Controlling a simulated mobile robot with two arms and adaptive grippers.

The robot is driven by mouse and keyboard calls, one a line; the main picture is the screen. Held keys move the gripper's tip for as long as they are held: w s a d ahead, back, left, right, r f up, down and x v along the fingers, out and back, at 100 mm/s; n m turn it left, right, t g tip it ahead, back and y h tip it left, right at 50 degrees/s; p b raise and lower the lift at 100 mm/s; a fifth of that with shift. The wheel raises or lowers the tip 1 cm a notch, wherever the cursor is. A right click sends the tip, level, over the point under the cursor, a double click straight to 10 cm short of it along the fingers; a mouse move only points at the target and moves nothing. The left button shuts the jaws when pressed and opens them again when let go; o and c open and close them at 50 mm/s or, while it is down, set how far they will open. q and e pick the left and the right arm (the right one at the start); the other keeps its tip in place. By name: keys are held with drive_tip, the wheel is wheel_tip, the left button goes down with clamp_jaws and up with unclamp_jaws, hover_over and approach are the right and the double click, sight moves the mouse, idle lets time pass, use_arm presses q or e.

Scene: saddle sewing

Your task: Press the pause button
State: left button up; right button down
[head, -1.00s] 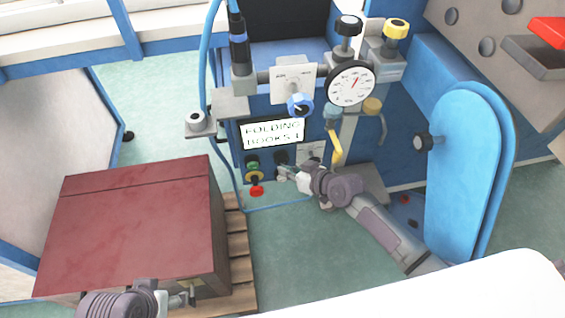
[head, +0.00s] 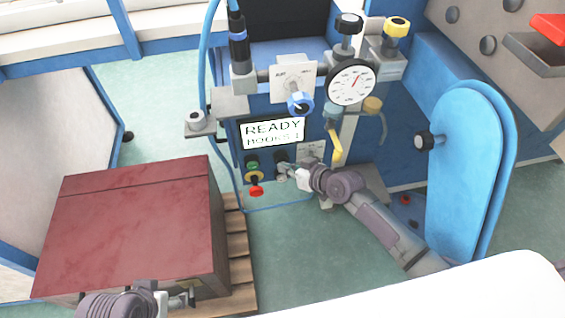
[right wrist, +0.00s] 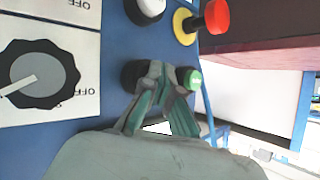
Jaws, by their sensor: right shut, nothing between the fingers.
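The blue control panel has a lit display (head: 272,133) reading READY, BOOKS 1. Below it are a green button (head: 252,165), a red knob on a yellow base (head: 256,190) and a black button (head: 281,157). The right wrist view shows the black button (right wrist: 134,75), green button (right wrist: 190,78), red knob (right wrist: 215,16) and a white button (right wrist: 147,8). I see no pause label. My right gripper (head: 284,171) is shut and empty, its tips (right wrist: 158,72) over or at the black button's edge; contact is unclear. My left gripper (head: 187,299) is near the maroon box, its jaws unclear.
A maroon box (head: 130,225) sits on a wooden pallet (head: 238,255) at the left. A gauge (head: 350,83) and valves stand above the panel, with a yellow lever (head: 335,148) right of the display. A black dial (right wrist: 38,75) is left of the buttons in the wrist view.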

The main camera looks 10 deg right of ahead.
drive_tip(key=shift+r, duration=0.1)
idle(0.4)
use_arm(q)
drive_tip(key=shift+r+p, duration=0.55)
use_arm(e)
drive_tip(key=shift+s, duration=0.9)
use_arm(q)
drive_tip(key=p+x, duration=0.2)
drive_tip(key=x, duration=0.5)
drive_tip(key=shift+s+f+p, duration=0.25)
drive_tip(key=shift+f+p, duration=0.05)
drive_tip(key=shift+f, duration=0.05)
use_arm(e)
drive_tip(key=shift+s, duration=2.5)
use_arm(q)
drive_tip(key=shift+d, duration=0.15)
use_arm(e)
drive_tip(key=shift+s, duration=0.1)
